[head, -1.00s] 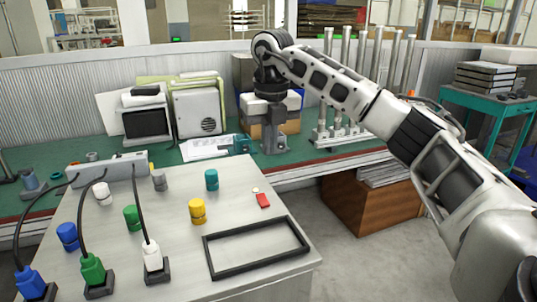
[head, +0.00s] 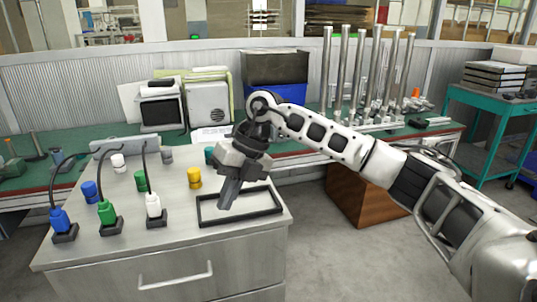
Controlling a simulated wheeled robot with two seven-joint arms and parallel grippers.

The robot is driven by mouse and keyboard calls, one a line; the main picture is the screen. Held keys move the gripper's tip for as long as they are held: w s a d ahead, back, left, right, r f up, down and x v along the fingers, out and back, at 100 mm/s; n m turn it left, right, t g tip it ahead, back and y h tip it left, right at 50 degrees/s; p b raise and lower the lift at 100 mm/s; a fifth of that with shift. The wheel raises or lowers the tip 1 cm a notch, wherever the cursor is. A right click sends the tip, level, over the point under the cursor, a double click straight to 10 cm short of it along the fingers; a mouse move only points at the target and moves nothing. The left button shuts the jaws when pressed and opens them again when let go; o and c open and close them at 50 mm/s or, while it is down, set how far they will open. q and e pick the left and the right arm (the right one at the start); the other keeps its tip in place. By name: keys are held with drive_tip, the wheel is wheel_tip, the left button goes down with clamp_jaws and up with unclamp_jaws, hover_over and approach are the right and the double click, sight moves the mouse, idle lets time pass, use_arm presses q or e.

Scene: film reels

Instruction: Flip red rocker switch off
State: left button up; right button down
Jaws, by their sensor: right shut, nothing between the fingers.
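The red rocker switch is not visible now; my right gripper and wrist cover the part of the grey cabinet top (head: 120,215) where it showed earlier. My right gripper (head: 227,203) points down over the cabinet top, its fingers together and empty. My left gripper is not in view.
A yellow cylinder (head: 194,178) stands left of my right gripper. White (head: 153,206), green (head: 107,213) and blue (head: 60,221) plugs with black cables stand at the left front. Several coloured cylinders stand behind. A green bench (head: 300,160) runs along the back.

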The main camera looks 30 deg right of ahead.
drive_tip(key=s+a+f+m+t+y, duration=0.1)
drive_tip(key=s+a+m+t+y, duration=0.3)
drive_tip(key=a+y, duration=0.45)
drive_tip(key=s+a+f+m+t+y, duration=0.1)
drive_tip(key=s+a+m+t+y, duration=0.35)
drive_tip(key=a, duration=0.65)
drive_tip(key=d+f+m+t+h, duration=0.75)
drive_tip(key=f+m+h, duration=0.3)
drive_tip(key=m, duration=0.75)
drive_tip(key=s+d+f+m+g+h, duration=0.2)
drive_tip(key=s+f+m+g, duration=0.1)
drive_tip(key=s+f, duration=0.3)
drive_tip(key=s+d+f+m+g+h, duration=0.2)
drive_tip(key=s+d+f+m+g, duration=0.1)
drive_tip(key=s+f, duration=0.4)
drive_tip(key=shift+s+d+f+m+h, duration=0.15)
drive_tip(key=shift+f+m+h, duration=0.2)
drive_tip(key=shift+f+m, duration=0.25)
drive_tip(key=shift+s+f, duration=0.1)
